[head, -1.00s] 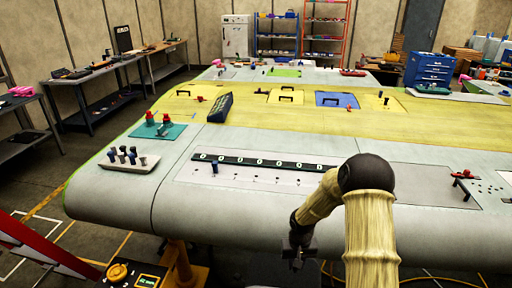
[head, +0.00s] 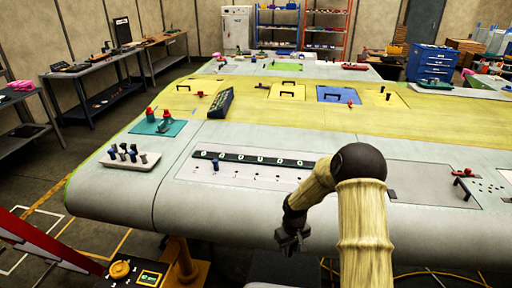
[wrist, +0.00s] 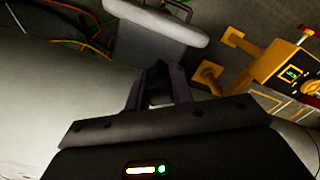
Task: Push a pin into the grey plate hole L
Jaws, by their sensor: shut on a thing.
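The grey plate (head: 235,177) lies on the wing's front skin, with a row of small holes below a dark label strip (head: 262,159). I cannot read the letters well enough to pick out hole L. One blue-headed pin (head: 215,164) stands upright near the plate's left end. My gripper (head: 291,241) hangs in front of the wing's front edge, below and apart from the plate. In the wrist view my gripper (wrist: 160,84) is shut on a small dark thing, seemingly a pin, mostly hidden between the fingers. My arm hides the plate's right end.
A white tray (head: 116,164) with several pins stands at left, near a teal mat (head: 157,128) with red-topped things. A dark case (head: 219,103) lies behind the plate. An orange stand (wrist: 262,75) is below the wing edge.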

